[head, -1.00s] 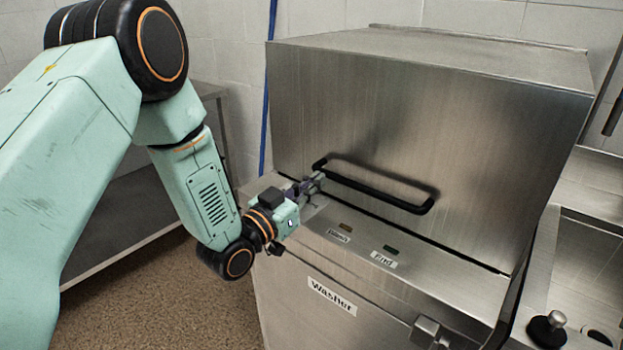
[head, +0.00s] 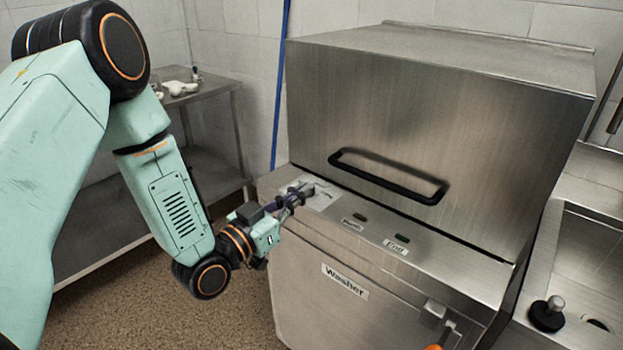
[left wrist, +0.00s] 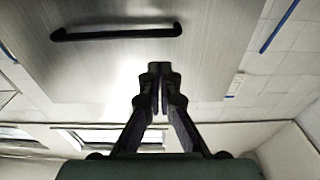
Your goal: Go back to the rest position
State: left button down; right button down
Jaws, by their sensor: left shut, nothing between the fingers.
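My left gripper (head: 298,192) is shut and empty, at the left front edge of the steel washer (head: 440,130). It is apart from the black handle (head: 388,178) on the washer's hood, to the handle's left. In the left wrist view the closed fingers (left wrist: 159,75) point toward the washer's hood, with the black handle (left wrist: 116,32) beyond them. The hood is down on the washer.
A steel table (head: 203,92) with small items on it stands at the back left. A steel sink counter (head: 570,240) with a black knob (head: 547,314) is at the right. A blue pole (head: 281,85) stands behind the washer. Brown floor is clear at the lower left.

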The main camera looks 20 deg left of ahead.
pick_arm(q)
jog(key=s+a+f+n+g+y, duration=0.1)
jog(key=s+f+n+g+y, duration=0.1)
jog(key=s+f+g, duration=0.5)
jog(key=s+f+n+g+y, duration=0.2)
jog(key=s+f, duration=0.2)
jog(key=f, duration=0.7)
jog(key=s+f+g+y, duration=0.1)
jog(key=s+f+g, duration=0.3)
jog(key=s, duration=0.8)
jog(key=s+f+g+y, duration=0.1)
jog(key=s+f+g, duration=0.4)
jog(key=s, duration=0.7)
jog(key=shift+s+f+y, duration=0.2)
jog(key=shift+f+y, duration=0.05)
jog(key=shift+y, duration=0.05)
jog(key=shift+d, duration=0.1)
